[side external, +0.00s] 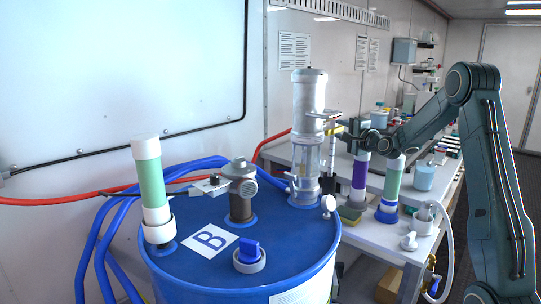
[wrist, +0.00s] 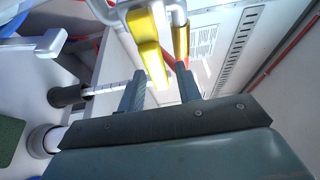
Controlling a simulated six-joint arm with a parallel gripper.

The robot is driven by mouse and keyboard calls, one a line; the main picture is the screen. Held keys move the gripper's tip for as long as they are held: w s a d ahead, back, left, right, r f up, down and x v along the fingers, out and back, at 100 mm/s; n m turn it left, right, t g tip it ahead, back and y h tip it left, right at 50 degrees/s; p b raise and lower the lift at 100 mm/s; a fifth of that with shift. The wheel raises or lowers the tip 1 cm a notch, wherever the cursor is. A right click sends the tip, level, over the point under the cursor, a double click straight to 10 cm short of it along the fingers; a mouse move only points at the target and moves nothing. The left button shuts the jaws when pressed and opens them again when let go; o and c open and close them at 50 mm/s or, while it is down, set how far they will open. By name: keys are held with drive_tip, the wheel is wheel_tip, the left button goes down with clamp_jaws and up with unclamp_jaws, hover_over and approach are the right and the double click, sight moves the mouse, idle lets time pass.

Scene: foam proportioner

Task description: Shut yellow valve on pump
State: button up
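The pump (side external: 308,95) is a silver cylinder above a clear section, standing on the blue drum lid. Its yellow valve (wrist: 147,45) shows as a yellow lever in the wrist view, hanging from a pale metal fitting. In the side view only a small bit of yellow shows by the gripper, partly hidden. My gripper (wrist: 158,72) is open, with its two fingers apart. The lever's lower end shows in the gap between the fingertips, closer to the left finger; I cannot tell whether they touch. In the side view my gripper (side external: 346,132) is just right of the pump.
The blue drum (side external: 205,262) carries a green-and-white cylinder (side external: 151,185), a grey fitting (side external: 240,190) and a blue knob (side external: 249,252). Purple (side external: 360,175) and green (side external: 393,180) cylinders stand on the bench below my arm. The wall and a red hose (side external: 70,200) are behind.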

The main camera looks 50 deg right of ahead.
drive_tip(key=shift+s, duration=0.1)
idle(0.3)
drive_tip(key=v, duration=1.3)
drive_tip(key=shift+s, duration=0.25)
drive_tip(key=shift+a, duration=0.15)
drive_tip(key=w+a+n+g+y, duration=0.3)
drive_tip(key=a+n+y, duration=0.75)
drive_tip(key=a, duration=1.15)
drive_tip(key=s+a+f+n+g+h, duration=0.1)
drive_tip(key=s+a+n+g, duration=0.3)
drive_tip(key=s, duration=0.7)
drive_tip(key=s+a+f+n+g+h, duration=0.2)
drive_tip(key=s+a+n+g, duration=0.2)
drive_tip(key=s, duration=0.7)
drive_tip(key=a+n, duration=0.2)
drive_tip(key=n, duration=0.2)
drive_tip(key=shift+a, duration=0.2)
